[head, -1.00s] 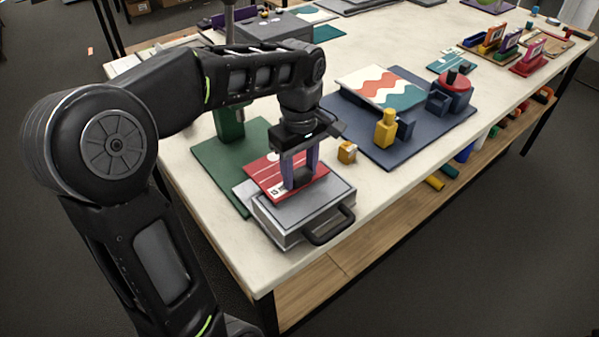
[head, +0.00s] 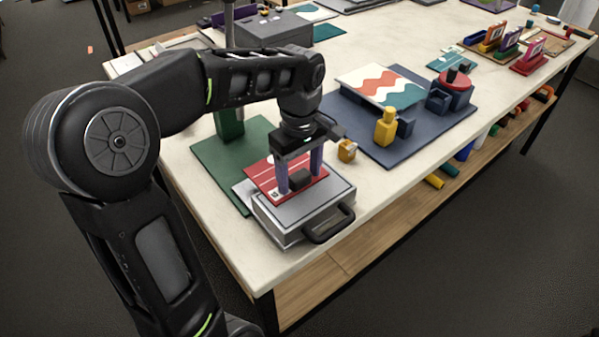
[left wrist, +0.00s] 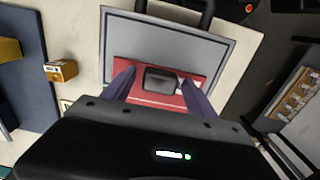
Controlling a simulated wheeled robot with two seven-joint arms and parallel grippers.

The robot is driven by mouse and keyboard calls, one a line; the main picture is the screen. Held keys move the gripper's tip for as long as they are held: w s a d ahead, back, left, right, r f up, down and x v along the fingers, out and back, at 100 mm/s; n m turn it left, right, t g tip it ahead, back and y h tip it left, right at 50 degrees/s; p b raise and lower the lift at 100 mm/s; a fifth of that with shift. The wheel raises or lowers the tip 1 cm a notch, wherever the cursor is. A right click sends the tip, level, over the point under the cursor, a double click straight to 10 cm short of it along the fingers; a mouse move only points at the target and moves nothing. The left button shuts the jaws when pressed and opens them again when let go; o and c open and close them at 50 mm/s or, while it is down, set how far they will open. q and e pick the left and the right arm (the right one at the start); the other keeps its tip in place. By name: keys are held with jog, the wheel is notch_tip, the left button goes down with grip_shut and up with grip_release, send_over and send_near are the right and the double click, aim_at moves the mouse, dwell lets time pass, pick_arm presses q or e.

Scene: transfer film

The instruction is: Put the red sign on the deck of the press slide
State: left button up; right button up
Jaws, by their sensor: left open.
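The red sign (head: 263,175) has white lines and a small white label, and lies flat over the back part of the grey deck of the press slide (head: 308,207). The slide has a dark handle at its front. A dark block (head: 300,179) stands on the sign. My left gripper (head: 299,186) is open, with its two purple fingers on either side of the block. In the left wrist view, the sign (left wrist: 150,101) and block (left wrist: 161,79) show between the spread fingers, with the grey deck (left wrist: 190,45) beyond. My right gripper is not in view.
A green base (head: 218,163) lies behind the slide. A small yellow box (head: 347,151) stands right of it. A blue board (head: 440,129) with a wavy-patterned panel and a yellow bottle-shaped piece is further right. The table's front edge is close to the slide.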

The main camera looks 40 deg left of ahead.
pick_arm(q)
jog(key=shift+r, duration=0.2)
notch_tip(320, 180, up, 7)
jog(key=shift+f, duration=0.15)
notch_tip(320, 180, up, 5)
jog(key=p, duration=0.5)
dwell(1.2)
